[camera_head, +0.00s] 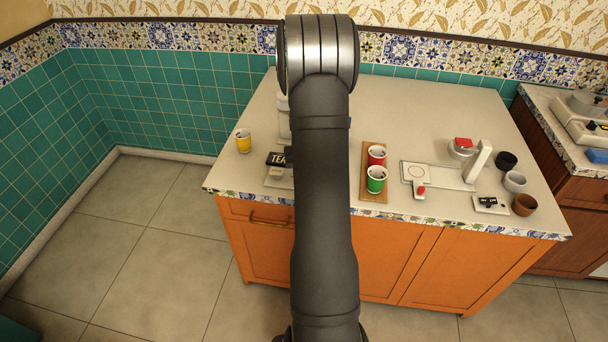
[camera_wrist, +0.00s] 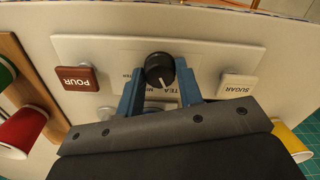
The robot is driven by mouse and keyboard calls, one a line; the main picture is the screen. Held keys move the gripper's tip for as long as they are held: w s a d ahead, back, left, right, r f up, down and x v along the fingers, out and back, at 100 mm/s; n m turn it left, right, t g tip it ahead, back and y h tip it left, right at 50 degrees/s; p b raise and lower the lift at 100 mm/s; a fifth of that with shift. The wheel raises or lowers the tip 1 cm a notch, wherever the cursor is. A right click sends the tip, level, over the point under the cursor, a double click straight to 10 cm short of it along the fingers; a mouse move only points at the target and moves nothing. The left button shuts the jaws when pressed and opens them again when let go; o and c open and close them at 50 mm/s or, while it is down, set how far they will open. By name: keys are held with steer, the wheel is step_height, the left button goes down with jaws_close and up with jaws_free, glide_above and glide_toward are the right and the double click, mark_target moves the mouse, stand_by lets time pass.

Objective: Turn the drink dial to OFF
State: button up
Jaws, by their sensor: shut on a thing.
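The drink dial (camera_wrist: 157,68) is a round black knob on a pale control panel (camera_wrist: 205,52) in the wrist view. Its white pointer line points down in the picture, toward a partly covered label with "TEA" on it. No OFF label is readable. My gripper (camera_wrist: 160,78) has blue fingers, one on each side of the dial, and is shut on it. In the head view my arm hides the gripper, the dial and most of the machine; a dark "TEA" sign (camera_head: 277,159) shows at the arm's left.
A red POUR button (camera_wrist: 77,79) and a white SUGAR button (camera_wrist: 238,86) flank the dial. A yellow cup (camera_head: 243,142) stands left. Red (camera_head: 377,157) and green (camera_head: 376,180) cups stand on a wooden tray (camera_head: 375,197). Another white device (camera_head: 440,172) and small bowls stand farther right.

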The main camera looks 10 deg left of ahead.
steer(key=n, duration=0.4)
steer(key=shift+n, duration=0.4)
steer(key=n, duration=0.4)
steer(key=shift+n, duration=0.7)
steer(key=o, duration=1)
step_height(320, 180, up, 18)
steer(key=shift+f, duration=0.25)
step_height(320, 180, down, 18)
steer(key=shift+r, duration=0.25)
